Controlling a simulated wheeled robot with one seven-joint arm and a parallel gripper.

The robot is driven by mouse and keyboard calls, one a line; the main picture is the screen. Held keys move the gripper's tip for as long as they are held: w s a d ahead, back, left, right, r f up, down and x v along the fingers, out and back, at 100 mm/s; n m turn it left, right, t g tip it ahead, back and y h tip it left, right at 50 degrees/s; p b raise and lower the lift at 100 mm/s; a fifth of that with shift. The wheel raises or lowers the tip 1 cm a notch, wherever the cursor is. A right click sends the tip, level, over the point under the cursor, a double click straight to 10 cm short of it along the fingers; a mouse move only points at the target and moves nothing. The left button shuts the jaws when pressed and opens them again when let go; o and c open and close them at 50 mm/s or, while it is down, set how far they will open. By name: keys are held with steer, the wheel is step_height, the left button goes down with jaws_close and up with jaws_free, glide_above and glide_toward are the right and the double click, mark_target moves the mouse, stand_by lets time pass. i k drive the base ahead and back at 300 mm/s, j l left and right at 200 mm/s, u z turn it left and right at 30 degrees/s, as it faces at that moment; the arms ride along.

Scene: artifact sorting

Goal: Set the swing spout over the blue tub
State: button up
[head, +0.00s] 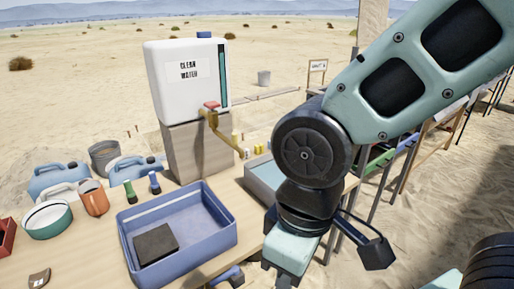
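The brass swing spout (222,132) comes out low on the front of a white tank labelled "CLEAN WATER" (185,80), with a red handle (211,105) above it. The spout points down and right, toward a pale grey-blue basin (262,184), and its end is not above the blue tub. The blue tub (190,262) stands on the table in front of the tank, with a dark block (155,243) inside. My gripper (280,276) is at the lower middle, right of the tub, pointing down; its fingers are mostly hidden, so its opening is unclear.
The tank stands on a tan block (197,151). Blue jugs (58,178), a metal bucket (104,156), a green-rimmed bowl (47,220), an orange container (93,197) and small green and blue bottles stand on the left. A blue-handled item (228,276) lies at the table's front.

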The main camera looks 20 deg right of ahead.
mark_target(233, 143)
steer(key=i+l, duration=0.35)
steer(key=l, duration=0.15)
steer(key=i+l, duration=0.3)
steer(key=l, duration=0.2)
